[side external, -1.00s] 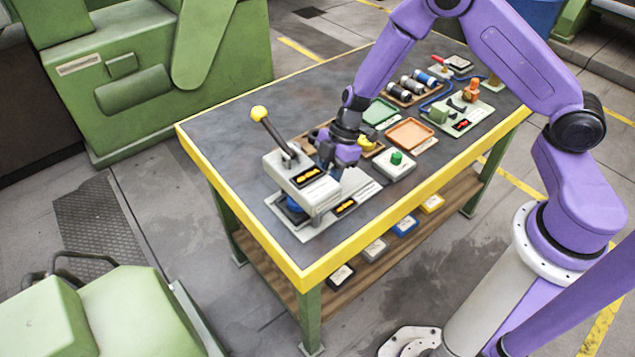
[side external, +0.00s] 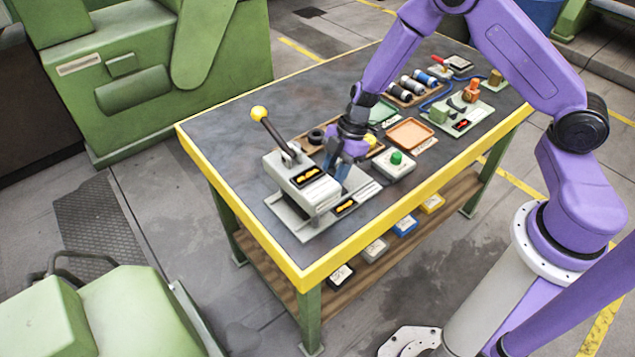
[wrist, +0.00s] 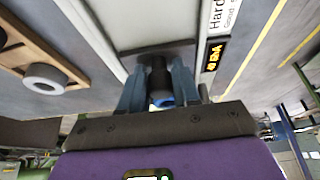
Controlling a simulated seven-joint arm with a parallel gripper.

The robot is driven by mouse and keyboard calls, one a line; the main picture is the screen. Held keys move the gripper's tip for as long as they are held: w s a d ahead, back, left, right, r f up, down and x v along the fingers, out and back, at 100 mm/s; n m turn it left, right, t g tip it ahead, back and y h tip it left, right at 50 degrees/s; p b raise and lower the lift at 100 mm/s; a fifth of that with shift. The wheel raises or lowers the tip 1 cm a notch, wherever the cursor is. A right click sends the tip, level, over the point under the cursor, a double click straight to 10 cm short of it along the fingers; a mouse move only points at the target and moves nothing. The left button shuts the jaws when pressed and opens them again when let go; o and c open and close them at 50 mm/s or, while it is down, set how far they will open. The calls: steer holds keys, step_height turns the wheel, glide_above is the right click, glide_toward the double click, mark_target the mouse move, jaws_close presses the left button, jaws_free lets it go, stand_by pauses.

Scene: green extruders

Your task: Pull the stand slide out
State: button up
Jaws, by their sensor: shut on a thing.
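The grey hardness stand (side external: 302,180) with a yellow-knobbed lever (side external: 263,117) stands on a pale base plate at the table's near left. My gripper (side external: 343,172) is low at the right side of the stand, over the base plate. In the wrist view my blue-grey fingers (wrist: 160,88) are closed around a dark round knob (wrist: 158,70) at the edge of a pale plate (wrist: 135,22), which seems to be the stand slide. A bit of blue shows between the fingertips. The side view does not show the grasp clearly.
A wooden tray with dark rings (side external: 316,136) lies behind the stand. A box with a green button (side external: 396,158) and an orange tray (side external: 411,134) are to the right. The table's yellow front edge (side external: 400,205) is close. Bare table lies left of the stand.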

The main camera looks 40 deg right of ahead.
steer(key=shift+s+d+f, duration=0.1)
steer(key=shift+d, duration=1.8)
steer(key=shift+d+f, duration=0.1)
steer(key=shift+d, duration=1.8)
steer(key=o, duration=0.7)
steer(key=shift+s+a, duration=0.1)
steer(key=shift+w+r, duration=0.2)
steer(key=shift+r, duration=4.2)
